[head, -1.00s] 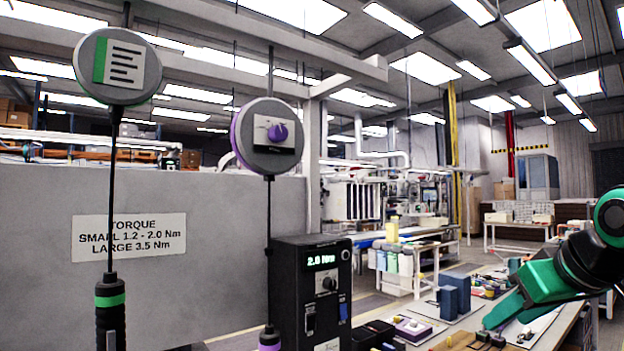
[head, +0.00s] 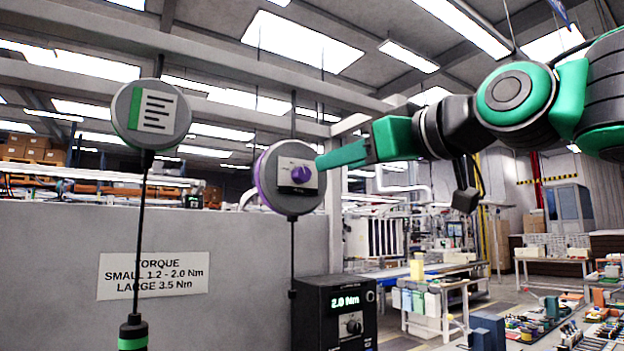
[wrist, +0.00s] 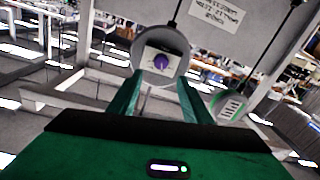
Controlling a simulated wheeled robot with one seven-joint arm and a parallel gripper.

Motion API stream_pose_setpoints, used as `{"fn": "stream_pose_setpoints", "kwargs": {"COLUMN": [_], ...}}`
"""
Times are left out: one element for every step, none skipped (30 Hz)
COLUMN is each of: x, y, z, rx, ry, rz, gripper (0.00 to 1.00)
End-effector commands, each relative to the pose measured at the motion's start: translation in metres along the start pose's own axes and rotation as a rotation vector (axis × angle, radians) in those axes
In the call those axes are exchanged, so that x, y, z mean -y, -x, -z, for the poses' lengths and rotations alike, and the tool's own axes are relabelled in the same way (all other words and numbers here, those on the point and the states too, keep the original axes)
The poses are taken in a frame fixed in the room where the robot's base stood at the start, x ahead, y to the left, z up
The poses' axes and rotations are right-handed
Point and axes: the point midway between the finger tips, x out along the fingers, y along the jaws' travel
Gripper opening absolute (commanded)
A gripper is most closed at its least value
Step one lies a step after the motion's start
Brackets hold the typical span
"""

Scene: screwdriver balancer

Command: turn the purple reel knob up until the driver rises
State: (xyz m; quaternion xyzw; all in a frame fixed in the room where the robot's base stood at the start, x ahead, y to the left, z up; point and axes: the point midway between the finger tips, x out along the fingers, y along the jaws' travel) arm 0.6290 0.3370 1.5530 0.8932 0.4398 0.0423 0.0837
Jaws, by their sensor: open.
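The purple reel (head: 268,181) hangs from above, with a grey round face and a purple knob (head: 300,174) on a pale plate. Its cable (head: 293,250) runs down; the driver on it is out of view. In the wrist view, the knob (wrist: 161,62) shows beyond my finger tips, roughly centred between them. My gripper (head: 322,161) is open and empty, just right of the knob in the head view, with its green fingers pointing left at it. In the wrist view, my gripper (wrist: 160,80) has its fingers spread, and contact with the reel cannot be told.
A green-marked reel (head: 151,112) hangs left, with a green-banded driver (head: 132,338) below. A torque sign (head: 153,274) is on the grey panel (head: 60,290). A black controller box (head: 335,315) reading 2.0 Nm stands under the purple reel. Benches fill the right.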

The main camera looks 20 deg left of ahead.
Motion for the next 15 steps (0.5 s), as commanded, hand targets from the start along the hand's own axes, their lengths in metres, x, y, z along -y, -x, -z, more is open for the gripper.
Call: {"fn": "stream_pose_setpoints", "kwargs": {"x": [0.001, 0.001, 0.002, 0.002, 0.002, 0.002, 0.001, 0.002, 0.002, 0.002, 0.001, 0.0, 0.001, 0.001, 0.001], "y": [-0.005, -0.009, -0.015, -0.019, -0.024, -0.031, -0.036, -0.041, -0.048, -0.053, -0.057, -0.064, -0.068, -0.072, -0.077], "z": [0.0, 0.0, -0.001, -0.001, -0.001, -0.001, -0.002, -0.002, -0.002, -0.002, -0.002, -0.002, -0.002, -0.002, -0.001], "rx": [0.0, 0.001, 0.003, 0.003, 0.003, 0.004, 0.004, 0.004, 0.004, 0.004, 0.004, 0.004, 0.004, 0.004, 0.004], "ry": [0.0, 0.0, 0.001, 0.001, 0.001, 0.001, 0.0, 0.0, 0.0, 0.001, 0.001, 0.001, 0.001, 0.001, 0.002], "rz": [0.002, 0.002, 0.002, 0.003, 0.003, 0.002, 0.002, 0.002, 0.001, 0.002, 0.001, 0.0, 0.001, 0.001, 0.001], "gripper": [0.44, 0.44, 0.44, 0.44, 0.44, 0.44, 0.44, 0.44, 0.44, 0.44, 0.44, 0.44, 0.44, 0.44, 0.44]}}
